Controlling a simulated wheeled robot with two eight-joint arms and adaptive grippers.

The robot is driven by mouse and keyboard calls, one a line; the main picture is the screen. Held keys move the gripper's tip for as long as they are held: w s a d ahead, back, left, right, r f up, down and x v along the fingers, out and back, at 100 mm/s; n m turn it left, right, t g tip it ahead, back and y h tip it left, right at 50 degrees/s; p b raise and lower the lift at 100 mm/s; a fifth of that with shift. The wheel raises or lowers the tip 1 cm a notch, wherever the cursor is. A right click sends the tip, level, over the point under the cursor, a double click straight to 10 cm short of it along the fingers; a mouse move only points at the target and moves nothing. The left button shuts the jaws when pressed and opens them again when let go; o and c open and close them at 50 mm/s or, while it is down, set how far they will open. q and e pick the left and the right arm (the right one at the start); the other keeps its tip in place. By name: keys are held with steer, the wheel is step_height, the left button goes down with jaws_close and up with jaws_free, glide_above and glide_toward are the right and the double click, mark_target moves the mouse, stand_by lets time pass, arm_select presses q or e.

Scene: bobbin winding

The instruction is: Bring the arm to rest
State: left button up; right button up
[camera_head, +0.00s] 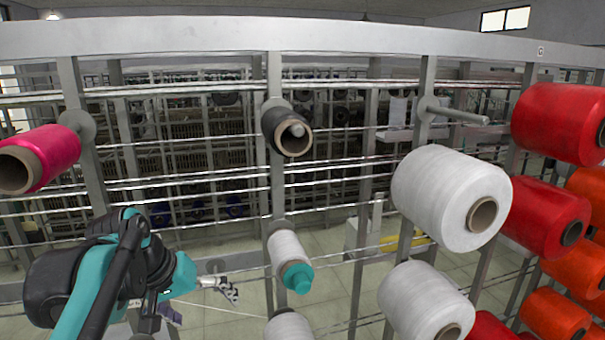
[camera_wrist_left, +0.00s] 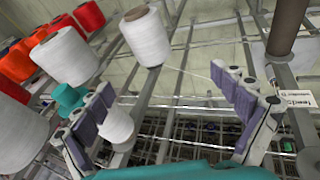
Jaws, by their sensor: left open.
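My left arm (camera_head: 110,275) comes in from the lower left in the head view, teal and black. Its gripper (camera_head: 226,288) points right, towards the rack, left of a white bobbin (camera_head: 287,252) with a teal end piece (camera_head: 298,277). In the left wrist view the gripper (camera_wrist_left: 163,84) has its two fingers spread wide apart, with nothing held between them. A white bobbin (camera_wrist_left: 117,124) shows near the left finger, behind it; I cannot tell the exact gap. My right gripper is in neither view.
The metal rack (camera_head: 275,180) spans the view. A pink bobbin (camera_head: 50,157), a dark bobbin (camera_head: 287,129), a large white bobbin (camera_head: 450,197) and several red and orange ones sit on it. One peg (camera_head: 457,115) is bare. Floor (camera_head: 325,300) shows behind the rack.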

arm_select(q)
steer(key=s+f+t+y+b, duration=0.1)
steer(key=s+f+b, duration=0.3)
steer(key=f, duration=0.8)
steer(key=s+f+m+t+y+b, duration=0.1)
steer(key=s+f+b, duration=0.2)
steer(key=f, duration=0.9)
steer(key=s+f+m+t+y+b, duration=0.1)
steer(key=s+f+b, duration=0.3)
steer(key=f+b, duration=0.4)
step_height(320, 180, down, 5)
steer(key=shift+s+d+r, duration=0.15)
steer(key=shift+s+d, duration=0.2)
steer(key=shift+d, duration=0.05)
